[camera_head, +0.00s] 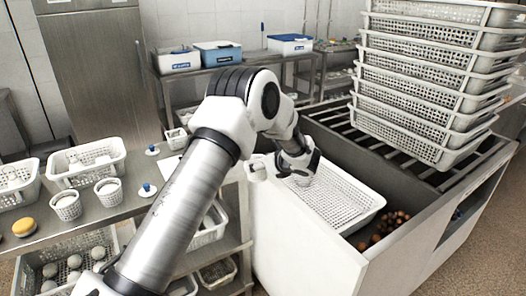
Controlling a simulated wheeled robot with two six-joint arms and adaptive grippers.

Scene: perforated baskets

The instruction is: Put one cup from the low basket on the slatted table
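Two white perforated cups, one (66,206) left of the other (108,192), stand on the metal counter at left. My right gripper is out of view.
A tall stack of white baskets (430,85) stands on the slats at right. Brown round items (392,224) lie beside the shallow basket. The counter holds a white basket (88,165), a yellow round item (24,227) and blue-topped items. Lower shelves hold more baskets.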

